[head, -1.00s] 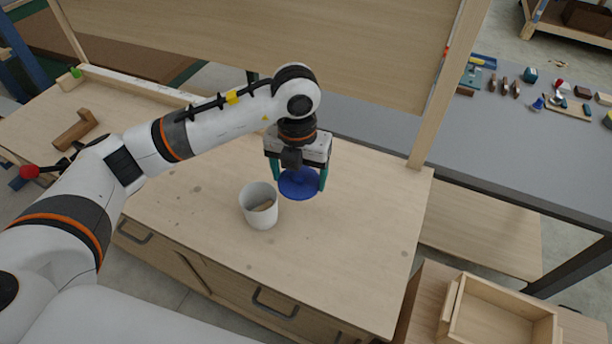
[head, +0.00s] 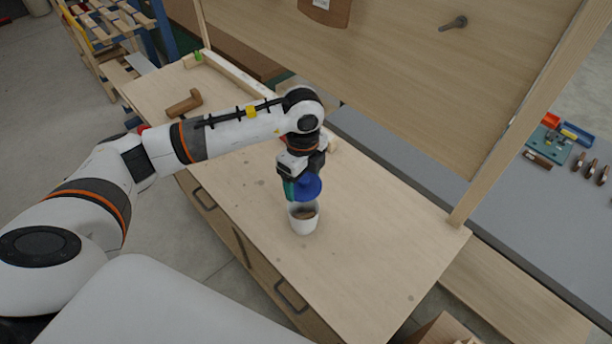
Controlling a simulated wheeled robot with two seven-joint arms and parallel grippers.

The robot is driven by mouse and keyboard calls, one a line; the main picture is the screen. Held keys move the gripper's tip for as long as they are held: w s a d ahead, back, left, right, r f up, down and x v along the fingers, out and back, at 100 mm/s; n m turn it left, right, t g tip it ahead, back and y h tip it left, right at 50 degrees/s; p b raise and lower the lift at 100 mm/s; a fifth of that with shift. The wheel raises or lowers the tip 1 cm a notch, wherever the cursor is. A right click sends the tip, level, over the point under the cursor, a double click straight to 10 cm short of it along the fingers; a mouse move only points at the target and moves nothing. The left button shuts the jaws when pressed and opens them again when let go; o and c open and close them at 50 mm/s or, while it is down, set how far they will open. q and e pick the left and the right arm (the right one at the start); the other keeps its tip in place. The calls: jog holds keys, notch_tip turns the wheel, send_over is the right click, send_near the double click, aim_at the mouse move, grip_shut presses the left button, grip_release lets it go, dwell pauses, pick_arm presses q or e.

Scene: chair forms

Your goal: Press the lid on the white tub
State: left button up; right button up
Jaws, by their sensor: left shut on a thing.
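The white tub (head: 304,224) stands upright and open on the wooden bench top, with something brown inside it. My left gripper (head: 302,192) is shut on the blue lid (head: 311,187). The lid looks tilted and is above the tub's back rim; I cannot tell whether it touches the rim. One teal finger shows at the lid's left side, and the other finger is hidden. My right gripper is not in view.
The wooden bench (head: 378,255) is clear to the right and front of the tub. A brown wooden piece (head: 183,104) lies at the back left. An upright wooden panel (head: 400,70) stands behind. A grey table (head: 530,215) with tools lies at the right.

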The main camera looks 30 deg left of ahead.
pick_arm(q)
jog(key=shift+f+b, duration=0.45)
jog(key=shift+f, duration=0.35)
notch_tip(320, 180, down, 4)
jog(key=b, duration=0.3)
jog(key=shift+f, duration=0.15)
jog(key=shift+f+b, duration=0.45)
jog(key=shift+f, duration=0.15)
jog(key=shift+f, duration=0.1)
jog(key=shift+f+b, duration=0.4)
jog(key=shift+b, duration=0.15)
dwell(0.9)
dwell(0.3)
jog(key=o, duration=1)
jog(key=shift+c, duration=0.2)
